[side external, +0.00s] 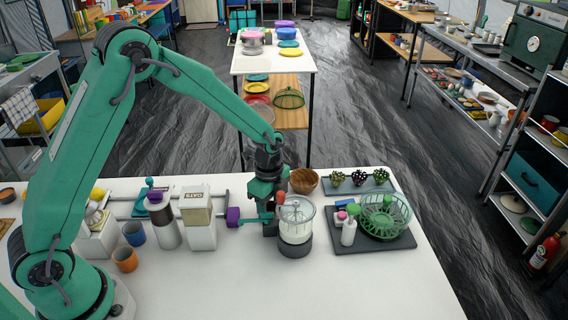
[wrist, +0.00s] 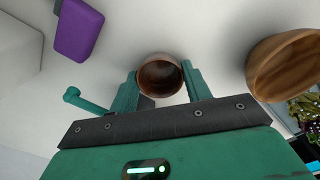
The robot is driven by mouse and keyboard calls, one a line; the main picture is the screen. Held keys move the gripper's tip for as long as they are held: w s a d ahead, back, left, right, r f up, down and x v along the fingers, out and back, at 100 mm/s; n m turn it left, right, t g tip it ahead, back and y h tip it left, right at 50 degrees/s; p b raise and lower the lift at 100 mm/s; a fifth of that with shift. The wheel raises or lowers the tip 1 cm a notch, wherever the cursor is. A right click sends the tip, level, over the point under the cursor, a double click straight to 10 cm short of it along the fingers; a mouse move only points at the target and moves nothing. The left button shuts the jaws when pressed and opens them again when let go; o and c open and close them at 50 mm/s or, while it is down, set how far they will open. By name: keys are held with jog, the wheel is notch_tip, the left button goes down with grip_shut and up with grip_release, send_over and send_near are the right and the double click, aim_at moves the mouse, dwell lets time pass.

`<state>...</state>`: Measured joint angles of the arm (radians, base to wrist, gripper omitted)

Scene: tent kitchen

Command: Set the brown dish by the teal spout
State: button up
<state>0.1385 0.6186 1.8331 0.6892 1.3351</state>
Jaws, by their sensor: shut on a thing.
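The brown dish (wrist: 160,62) is a small round cup-like dish, seen in the wrist view between the two teal fingers of my gripper (wrist: 160,80). The fingers touch it on both sides. The teal spout (wrist: 90,102) is a thin pipe with a rounded end, just left of my left finger in the wrist view. In the side view my gripper (side external: 270,226) points down at the white counter, beside the teal spout (side external: 254,219) with its purple end. The dish is hidden there. I cannot tell if it touches the counter.
A clear jar on a dark base (side external: 296,222) stands close right of my gripper. A larger wooden bowl (side external: 304,180) is behind it and shows right in the wrist view (wrist: 285,65). A dark tray (side external: 372,240) holds a green basket. The front counter (side external: 350,290) is clear.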

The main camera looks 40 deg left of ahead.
jog(key=o, duration=0.8)
jog(key=shift+r, duration=6.1)
